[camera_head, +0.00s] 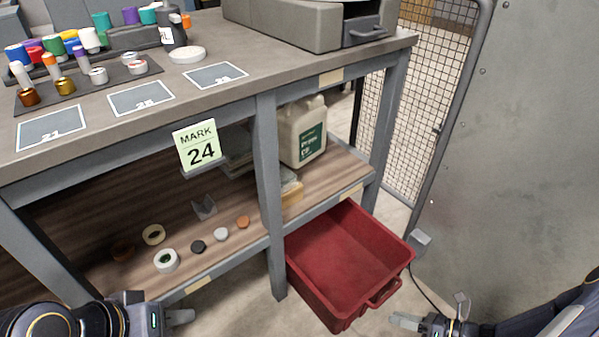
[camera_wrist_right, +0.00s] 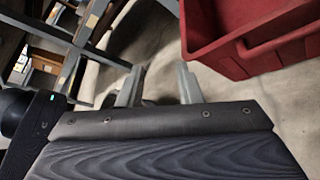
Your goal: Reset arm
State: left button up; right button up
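My left gripper (camera_head: 180,317) is at the lower left of the head view, in front of the bench's lower shelf. Only a finger end shows, and I cannot tell its opening there. My right gripper (camera_head: 407,322) is low at the bottom right of the head view, near the front of the red bin. In the right wrist view its two fingers (camera_wrist_right: 159,88) stand apart with only floor between them. Nothing is held in it.
A grey workbench (camera_head: 215,100) holds jars, caps and marked plates. Its lower shelf (camera_head: 115,225) carries rings, caps and a jug (camera_head: 302,132). A red bin (camera_head: 350,255) stands on the floor. A metal panel (camera_head: 520,150) and mesh gate (camera_head: 430,90) are at the right.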

jog(key=s+a+r+n+g+h, duration=0.1)
jog(key=a+r+n+g+h, duration=0.15)
jog(key=r+n, duration=0.6)
jog(key=s+a+r+n+g+h, duration=0.1)
jog(key=r+n+g, duration=0.2)
jog(key=r+n, duration=0.6)
jog(key=s+a+r+n+t+h, duration=0.2)
jog(key=s+r+n+t+h, duration=0.3)
jog(key=s+r+n, duration=0.65)
notch_tip(320, 180, up, 34)
jog(key=w+n+p, duration=0.1)
jog(key=n+p, duration=0.1)
jog(key=p, duration=3.1)
jog(key=shift+w+g+p, duration=0.35)
jog(key=shift+p, duration=0.05)
